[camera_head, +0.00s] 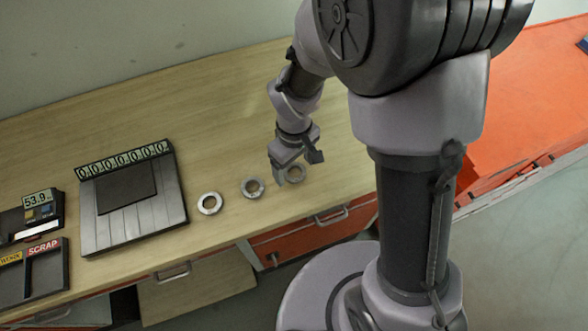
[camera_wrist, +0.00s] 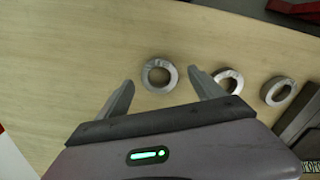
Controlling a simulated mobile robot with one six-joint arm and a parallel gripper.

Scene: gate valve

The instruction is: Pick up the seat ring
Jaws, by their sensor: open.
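Three grey metal rings lie flat in a row on the wooden bench; I cannot tell from looks alone which is the seat ring. The right ring (camera_head: 302,174) is beside my gripper (camera_head: 282,174), which partly covers it in the head view. The middle ring (camera_head: 252,180) and the left ring (camera_head: 203,204) lie further left. In the wrist view my gripper (camera_wrist: 160,78) is open and empty, with one ring (camera_wrist: 160,63) in line between its fingertips. The other two rings, one nearer (camera_wrist: 237,84) and one farther (camera_wrist: 268,94), lie to its right. The height above the bench is unclear.
A dark plate with a number display (camera_head: 135,212) stands left of the rings. A small device reading 53.9 (camera_head: 42,205) and a tray labelled SCRAP (camera_head: 62,265) are at the far left. The bench (camera_head: 225,110) behind the rings is clear. Orange drawers (camera_head: 300,240) are below its front edge.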

